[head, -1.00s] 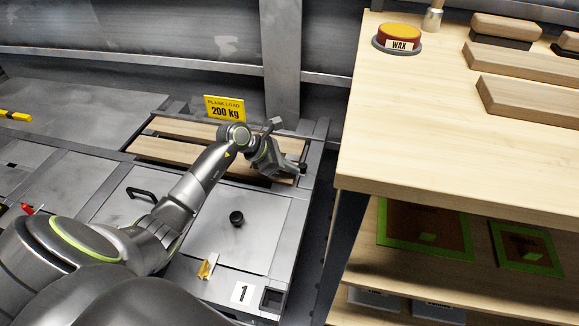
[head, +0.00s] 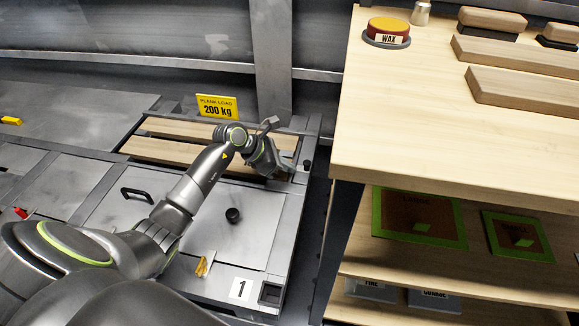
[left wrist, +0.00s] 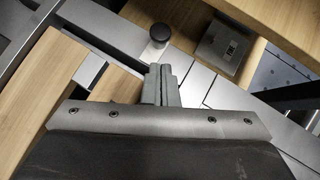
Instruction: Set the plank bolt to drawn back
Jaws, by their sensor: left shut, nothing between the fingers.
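The plank bolt shows as a black knob (head: 307,165) on the metal frame at the right end of the plank bed. In the left wrist view its round black top and pale stem (left wrist: 159,34) stand at the end of a dark slot. My left gripper (head: 284,170) is over the right end of the planks, just left of the knob. In the left wrist view its fingers (left wrist: 162,80) are shut and empty, with their tips close to the knob; I cannot tell whether they touch it. My right gripper is not in view.
Wooden planks (head: 165,150) lie under my left arm, with a yellow load sign (head: 217,106) behind. A black handle (head: 137,194) and a round black knob (head: 233,215) stand on the metal panels. A wooden workbench (head: 430,130) stands on the right across a narrow gap.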

